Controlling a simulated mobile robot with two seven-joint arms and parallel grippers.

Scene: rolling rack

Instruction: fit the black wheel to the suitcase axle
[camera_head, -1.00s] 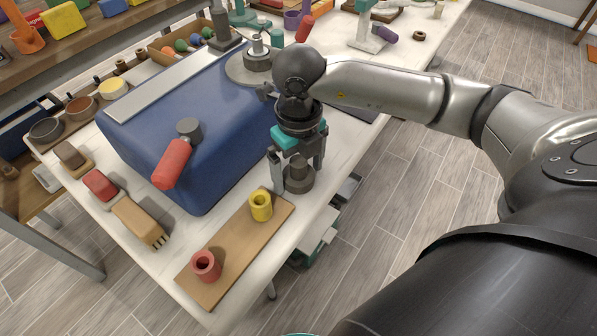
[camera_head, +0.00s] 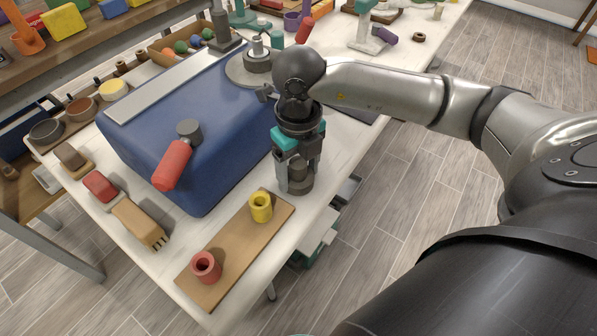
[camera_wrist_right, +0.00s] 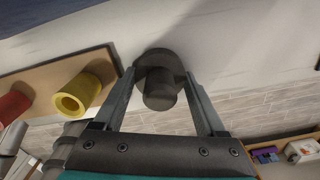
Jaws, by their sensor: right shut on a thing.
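The dark wheel (camera_head: 297,184) is a grey-black disc with a raised round hub, standing on the white table near its right edge. My right gripper (camera_head: 296,178) points down over it, shut on it with one finger on each side. In the right wrist view the wheel (camera_wrist_right: 160,88) sits between the two fingertips. The blue suitcase (camera_head: 225,120) lies on the table to the left of the gripper. A small dark fitting (camera_head: 265,92) shows at its right side, partly behind the arm; I cannot tell if it is the axle. My left gripper is not in view.
A red-handled mallet (camera_head: 173,163) lies on the suitcase. Brushes (camera_head: 140,222) line the left table edge.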

